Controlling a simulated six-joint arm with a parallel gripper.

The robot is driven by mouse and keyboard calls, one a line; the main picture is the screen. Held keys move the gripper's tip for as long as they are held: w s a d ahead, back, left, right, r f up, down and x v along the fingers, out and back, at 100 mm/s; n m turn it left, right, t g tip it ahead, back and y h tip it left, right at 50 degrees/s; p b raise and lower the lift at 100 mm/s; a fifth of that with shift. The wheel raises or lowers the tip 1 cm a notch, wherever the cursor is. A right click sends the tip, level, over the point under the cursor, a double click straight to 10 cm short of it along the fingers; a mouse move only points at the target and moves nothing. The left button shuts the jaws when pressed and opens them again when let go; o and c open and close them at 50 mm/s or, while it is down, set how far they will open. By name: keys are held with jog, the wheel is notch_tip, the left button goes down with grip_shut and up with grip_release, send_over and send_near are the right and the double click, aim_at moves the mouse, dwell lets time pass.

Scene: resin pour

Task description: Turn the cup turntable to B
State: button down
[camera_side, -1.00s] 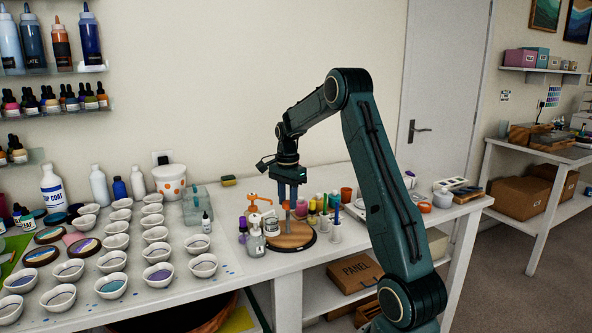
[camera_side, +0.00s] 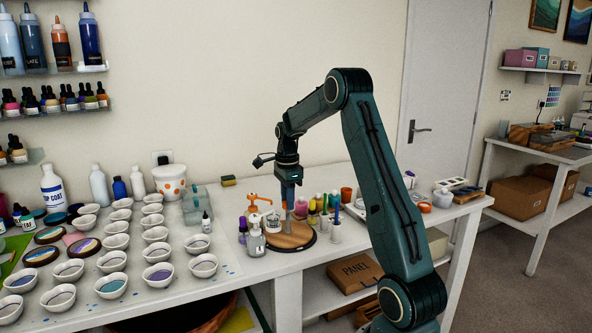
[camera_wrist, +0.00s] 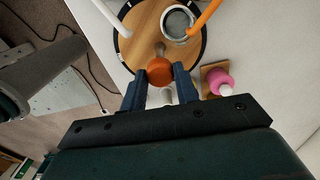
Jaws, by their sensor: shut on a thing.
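The cup turntable (camera_side: 292,238) is a round wooden disc with a dark rim on the bench. It also shows in the wrist view (camera_wrist: 145,45). An orange knob (camera_wrist: 160,70) stands over the disc, and my gripper (camera_wrist: 160,76) is shut on it, one dark blue finger at each side. In the side view my gripper (camera_side: 289,200) points down over the disc. A cup (camera_wrist: 178,22) with a pale rim and grey inside stands on the disc near the far edge. An orange piece (camera_wrist: 205,20) lies across the cup's right side. No letter marks are legible.
A pump bottle (camera_side: 256,240) stands close at the turntable's left front. Several small colour bottles (camera_side: 320,203) stand behind and to the right. In the wrist view a pink bottle (camera_wrist: 218,78) is right of my gripper. Many white cups (camera_side: 155,234) fill the bench to the left.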

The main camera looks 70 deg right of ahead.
jog(key=shift+d, duration=0.1)
dwell(0.3)
jog(key=c, duration=1.1)
grip_release()
jog(key=shift+o, duration=0.2)
jog(key=shift+r, duration=0.15)
notch_tip(320, 180, up, 14)
jog(key=shift+f, duration=0.2)
